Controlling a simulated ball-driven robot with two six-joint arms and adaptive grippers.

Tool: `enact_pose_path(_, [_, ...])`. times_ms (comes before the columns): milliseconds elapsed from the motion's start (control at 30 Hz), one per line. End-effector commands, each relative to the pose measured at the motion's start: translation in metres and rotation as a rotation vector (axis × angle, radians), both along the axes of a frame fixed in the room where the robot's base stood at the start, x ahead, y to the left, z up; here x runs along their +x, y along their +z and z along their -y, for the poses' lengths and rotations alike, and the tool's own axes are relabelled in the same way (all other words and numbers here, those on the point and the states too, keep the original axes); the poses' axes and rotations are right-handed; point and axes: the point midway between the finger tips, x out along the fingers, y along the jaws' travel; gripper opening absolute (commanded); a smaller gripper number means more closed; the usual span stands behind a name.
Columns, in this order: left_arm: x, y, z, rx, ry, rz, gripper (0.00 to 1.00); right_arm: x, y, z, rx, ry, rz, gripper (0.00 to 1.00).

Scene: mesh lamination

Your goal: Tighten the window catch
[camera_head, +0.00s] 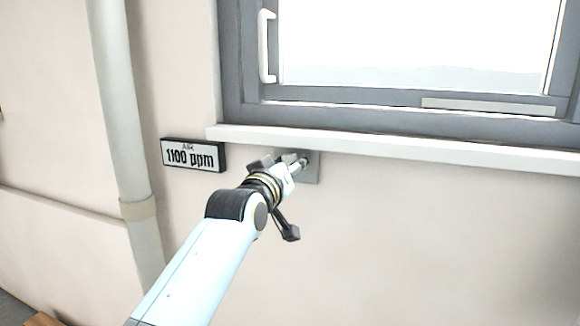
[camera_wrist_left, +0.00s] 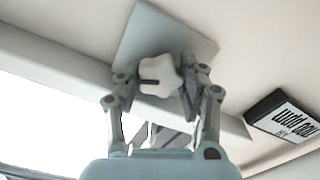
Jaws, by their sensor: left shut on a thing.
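The catch shows as a pale, lobed knob (camera_wrist_left: 161,74) with a dark slot mark, on a flat grey plate (camera_wrist_left: 150,33) in the left wrist view. In the head view the plate (camera_head: 313,172) sits on the wall just under the window sill. My left gripper (camera_head: 299,164) is at the plate, its fingers largely hidden by the wrist in that view. In the left wrist view my left gripper (camera_wrist_left: 160,82) has a finger on each side of the knob and is shut on it. My right gripper is in neither view.
The white sill (camera_head: 400,149) juts out just above the plate, below the grey window frame (camera_head: 350,115) with its white handle (camera_head: 267,47). An air display (camera_head: 193,155) reading 1100 ppm hangs left of my gripper. A vertical pipe (camera_head: 120,100) runs further left. The wall at lower right is clear.

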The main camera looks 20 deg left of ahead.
Motion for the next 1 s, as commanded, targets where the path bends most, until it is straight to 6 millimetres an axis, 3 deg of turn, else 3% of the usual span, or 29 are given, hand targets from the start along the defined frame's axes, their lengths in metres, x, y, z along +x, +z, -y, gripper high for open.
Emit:
enact_pose_path(100, [0.000, 0.000, 0.000, 0.000, 0.000, 0.000, 0.08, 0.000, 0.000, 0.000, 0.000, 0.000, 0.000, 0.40])
enact_pose_path(233, [0.000, 0.001, 0.000, 0.048, 0.000, 0.001, 0.08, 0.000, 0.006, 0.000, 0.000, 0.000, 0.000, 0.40])
enact_pose_path(600, [0.000, 0.001, 0.000, 0.445, 0.000, 0.015, 0.08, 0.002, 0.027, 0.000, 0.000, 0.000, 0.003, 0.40])
enact_pose_path(933, [0.000, 0.000, 0.000, 0.473, 0.000, 0.016, 0.08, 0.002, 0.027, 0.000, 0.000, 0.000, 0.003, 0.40])
enact_pose_path(967, [0.000, 0.000, 0.000, 0.473, 0.000, 0.016, 0.42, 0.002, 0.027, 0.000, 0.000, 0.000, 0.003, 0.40])
enact_pose_path(1000, [0.000, 0.000, 0.000, 0.472, 0.000, 0.016, 0.48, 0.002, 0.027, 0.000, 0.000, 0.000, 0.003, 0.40])
